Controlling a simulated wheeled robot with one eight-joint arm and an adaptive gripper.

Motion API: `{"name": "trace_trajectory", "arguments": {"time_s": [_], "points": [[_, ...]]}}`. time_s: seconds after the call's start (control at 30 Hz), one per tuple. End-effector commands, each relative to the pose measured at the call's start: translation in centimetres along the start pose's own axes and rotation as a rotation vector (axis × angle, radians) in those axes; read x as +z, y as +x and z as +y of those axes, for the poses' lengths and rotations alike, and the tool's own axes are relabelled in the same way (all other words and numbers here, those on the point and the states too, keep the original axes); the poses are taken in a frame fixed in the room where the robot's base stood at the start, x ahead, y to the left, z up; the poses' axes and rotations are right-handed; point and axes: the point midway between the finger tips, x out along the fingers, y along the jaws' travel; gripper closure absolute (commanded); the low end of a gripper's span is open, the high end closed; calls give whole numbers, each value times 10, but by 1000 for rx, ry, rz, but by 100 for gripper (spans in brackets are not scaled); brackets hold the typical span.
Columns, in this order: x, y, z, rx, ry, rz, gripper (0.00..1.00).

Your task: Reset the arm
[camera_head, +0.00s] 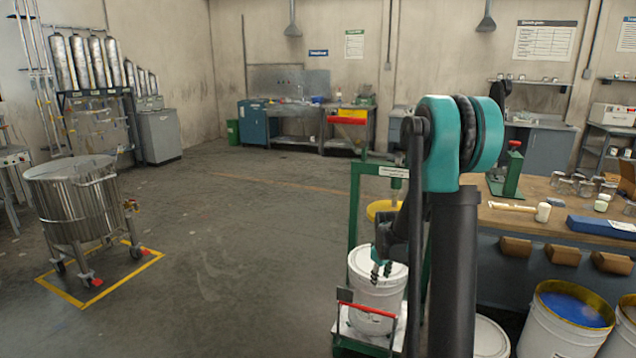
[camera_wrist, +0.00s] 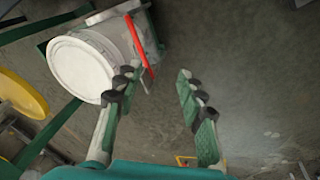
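My gripper (camera_wrist: 153,85) is open and empty in the wrist view, its two green-padded fingers apart with bare floor between them. In the head view my gripper (camera_head: 381,268) hangs pointing down in front of a white lidded bucket (camera_head: 375,295). The bucket also shows in the wrist view (camera_wrist: 80,68), just left of my left finger; I cannot tell whether they touch. My teal and black arm stands right of centre in the head view, folded down toward the gripper, and hides part of the bench behind it.
The bucket stands on a green-framed stand (camera_head: 352,215) with a red handle (camera_head: 368,311). A workbench (camera_head: 560,222) with a mallet (camera_head: 542,211) is at the right, open paint buckets (camera_head: 565,318) below it. A steel tank (camera_head: 78,200) stands at the left. The middle floor is clear.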

Motion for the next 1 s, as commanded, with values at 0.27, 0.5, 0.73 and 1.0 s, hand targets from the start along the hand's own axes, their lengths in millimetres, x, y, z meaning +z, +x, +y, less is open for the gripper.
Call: {"name": "trace_trajectory", "arguments": {"time_s": [0.27,0.5,0.73,1.0], "points": [[54,-62,-50,6,203,35,61],[106,-96,-98,6,381,66,61],[157,-110,-143,1,547,95,61],[191,-110,-174,-6,662,114,61]]}}
